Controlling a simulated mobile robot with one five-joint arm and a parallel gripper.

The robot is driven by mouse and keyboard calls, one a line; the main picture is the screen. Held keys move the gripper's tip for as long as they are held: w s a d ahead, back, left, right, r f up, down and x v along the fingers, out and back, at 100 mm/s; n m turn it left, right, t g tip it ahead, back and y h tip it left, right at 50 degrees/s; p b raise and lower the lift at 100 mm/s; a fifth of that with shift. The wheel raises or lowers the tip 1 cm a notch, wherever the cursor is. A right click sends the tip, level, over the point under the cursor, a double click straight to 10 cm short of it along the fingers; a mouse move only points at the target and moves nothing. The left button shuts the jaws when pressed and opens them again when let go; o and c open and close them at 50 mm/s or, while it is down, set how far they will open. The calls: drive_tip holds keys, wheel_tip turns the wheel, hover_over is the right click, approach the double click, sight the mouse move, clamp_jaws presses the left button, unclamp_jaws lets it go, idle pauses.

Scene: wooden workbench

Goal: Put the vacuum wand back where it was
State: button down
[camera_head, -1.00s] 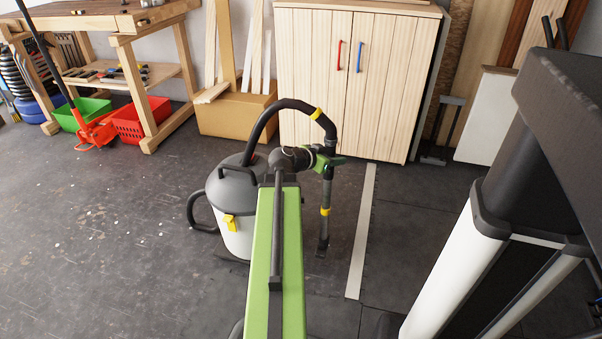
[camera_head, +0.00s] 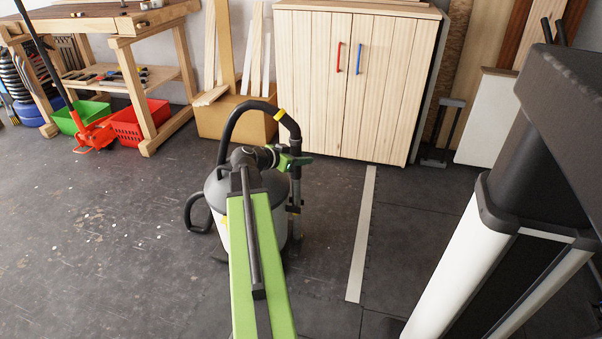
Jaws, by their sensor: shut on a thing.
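The vacuum wand (camera_head: 296,187) is a dark upright tube with a yellow band at the top of its hose end. My gripper (camera_head: 291,160), green and black at the end of my green arm, is shut on the wand. The wand stands close against the right side of the vacuum canister (camera_head: 215,193), which is grey-topped and white-bodied. The black hose (camera_head: 232,117) arches from behind my arm up and over to the wand's top. My arm hides much of the canister. I cannot tell whether the wand touches the canister.
A wooden cabinet (camera_head: 400,95) with red and blue handles stands behind. A cardboard box (camera_head: 262,127) with planks is left of it. A workbench (camera_head: 130,45) with red (camera_head: 135,127) and green (camera_head: 85,118) baskets is at the left. The floor right of the canister is clear around a pale strip (camera_head: 360,235).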

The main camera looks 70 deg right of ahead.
sight(300, 170)
drive_tip(key=f+b, duration=0.4)
drive_tip(key=f, duration=0.1)
drive_tip(key=shift+w+f+b, duration=0.15)
drive_tip(key=shift+w+b, duration=0.05)
drive_tip(key=shift+b, duration=0.15)
drive_tip(key=shift+f, duration=0.2)
drive_tip(key=c, duration=1)
unclamp_jaws()
drive_tip(key=shift+o, duration=0.2)
drive_tip(key=shift+r, duration=0.15)
